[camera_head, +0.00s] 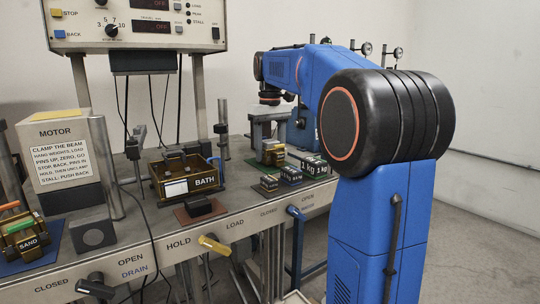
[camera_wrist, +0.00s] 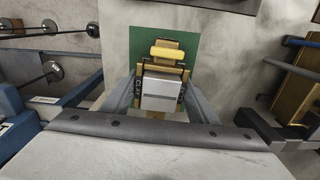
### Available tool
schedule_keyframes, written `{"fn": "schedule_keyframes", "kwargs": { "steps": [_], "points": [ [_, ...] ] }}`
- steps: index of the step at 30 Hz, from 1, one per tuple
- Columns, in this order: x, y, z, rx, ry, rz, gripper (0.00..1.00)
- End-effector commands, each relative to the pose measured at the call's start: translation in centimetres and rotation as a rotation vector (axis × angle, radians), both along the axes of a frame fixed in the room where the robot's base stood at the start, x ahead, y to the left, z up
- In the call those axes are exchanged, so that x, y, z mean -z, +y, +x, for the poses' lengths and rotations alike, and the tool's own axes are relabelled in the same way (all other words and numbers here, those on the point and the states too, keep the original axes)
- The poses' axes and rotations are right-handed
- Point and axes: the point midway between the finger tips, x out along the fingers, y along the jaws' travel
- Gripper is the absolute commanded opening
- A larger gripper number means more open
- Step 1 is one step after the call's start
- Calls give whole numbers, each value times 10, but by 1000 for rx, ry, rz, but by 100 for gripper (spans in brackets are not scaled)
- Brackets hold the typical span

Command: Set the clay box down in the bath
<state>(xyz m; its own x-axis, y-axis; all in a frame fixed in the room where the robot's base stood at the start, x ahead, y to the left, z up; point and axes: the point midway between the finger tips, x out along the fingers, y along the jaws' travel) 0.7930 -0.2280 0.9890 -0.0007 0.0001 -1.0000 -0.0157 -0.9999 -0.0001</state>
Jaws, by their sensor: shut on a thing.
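The clay box (camera_wrist: 163,92) is a small brass-coloured box with a pale grey face, a yellow-topped handle and CLAY on its sides. In the wrist view my gripper (camera_wrist: 163,104) has a finger at each side of it and is shut on it. The box is over a green mat (camera_wrist: 205,50); whether it touches the mat I cannot tell. In the head view the box (camera_head: 271,152) is at the bench's right part, below my arm's end. The bath (camera_head: 205,182), an open brown tray marked BATH, stands left of it on the bench.
Small dark weights (camera_head: 291,175) stand in front of the clay box. A dark block on a red-brown mat (camera_head: 183,217) lies in front of the bath. The sand box (camera_head: 28,243) is far left. Posts (camera_head: 224,128) rise behind the bath. A yellow lever (camera_head: 214,245) sticks out at the bench front.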

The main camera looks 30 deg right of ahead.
Motion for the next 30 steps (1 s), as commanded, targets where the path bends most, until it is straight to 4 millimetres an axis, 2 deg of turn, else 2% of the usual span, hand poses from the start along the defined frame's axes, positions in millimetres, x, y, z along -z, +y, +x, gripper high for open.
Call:
{"fn": "schedule_keyframes", "kwargs": {
  "steps": [30],
  "points": [
    [-43, 0, 0, 0, -3, -1, 21]
  ]
}}
